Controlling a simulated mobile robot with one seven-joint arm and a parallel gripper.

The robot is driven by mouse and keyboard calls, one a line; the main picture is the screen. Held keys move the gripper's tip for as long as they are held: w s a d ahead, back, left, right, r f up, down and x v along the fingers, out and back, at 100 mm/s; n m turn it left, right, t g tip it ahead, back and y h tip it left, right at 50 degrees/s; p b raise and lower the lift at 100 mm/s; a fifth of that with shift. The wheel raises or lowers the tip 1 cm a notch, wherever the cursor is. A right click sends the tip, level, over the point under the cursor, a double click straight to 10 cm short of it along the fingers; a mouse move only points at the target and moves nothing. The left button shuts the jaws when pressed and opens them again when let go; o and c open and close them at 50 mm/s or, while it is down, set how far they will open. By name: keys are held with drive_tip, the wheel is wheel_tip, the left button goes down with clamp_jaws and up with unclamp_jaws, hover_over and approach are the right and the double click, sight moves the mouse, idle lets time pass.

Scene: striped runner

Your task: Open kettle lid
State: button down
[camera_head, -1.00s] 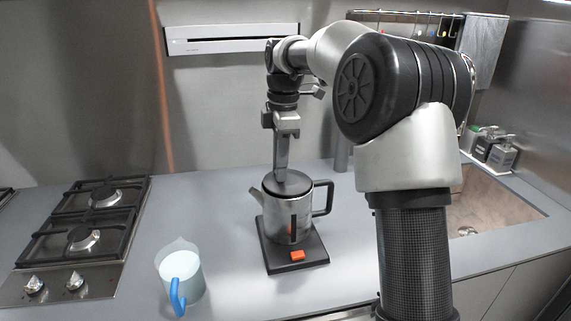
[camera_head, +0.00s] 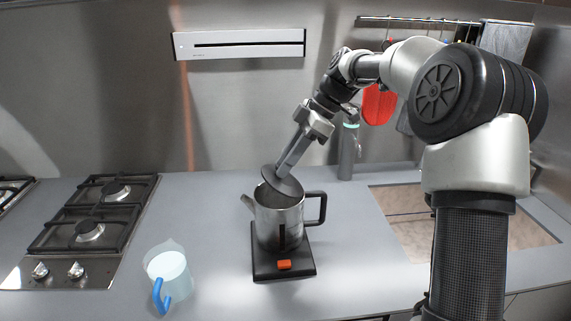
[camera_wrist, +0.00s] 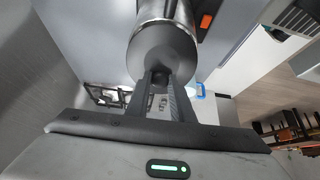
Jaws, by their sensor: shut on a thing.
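The metal kettle (camera_head: 277,222) stands upright on its black base (camera_head: 262,267), with its spout to the left and its black handle to the right. Its dark round lid (camera_head: 283,183) is tilted up over the kettle's mouth, and a gap shows beneath it. My gripper (camera_head: 282,170) is shut on the lid's top and leans in from the upper right. In the wrist view, my gripper (camera_wrist: 160,80) meets the grey lid (camera_wrist: 160,55), with the kettle body (camera_wrist: 165,12) behind it. The lid's knob is hidden between the fingers.
A clear jug (camera_head: 168,272) with a blue handle stands front left of the kettle. A gas hob (camera_head: 90,230) lies at the left.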

drive_tip(key=d+y, duration=0.1)
drive_tip(key=d+y+b, duration=0.1)
drive_tip(key=y, duration=0.1)
drive_tip(key=shift+w+d+r, duration=0.1)
drive_tip(key=shift+d+r, duration=0.2)
drive_tip(key=shift+d+r+y+b, duration=0.1)
drive_tip(key=shift+d+y+b, duration=0.3)
drive_tip(key=shift+d+y, duration=0.35)
drive_tip(key=shift+w+d+g+y+b, duration=0.1)
drive_tip(key=shift+d+g+y+b, duration=0.05)
drive_tip(key=shift+d+y+b, duration=1)
drive_tip(key=shift+d+g+y+b, duration=0.15)
drive_tip(key=shift+d+y+b, duration=0.55)
drive_tip(key=shift+y, duration=0.7)
drive_tip(key=shift+d, duration=0.1)
drive_tip(key=c, duration=1.6)
unclamp_jaws()
drive_tip(key=shift+o, duration=0.2)
drive_tip(key=shift+d, duration=0.15)
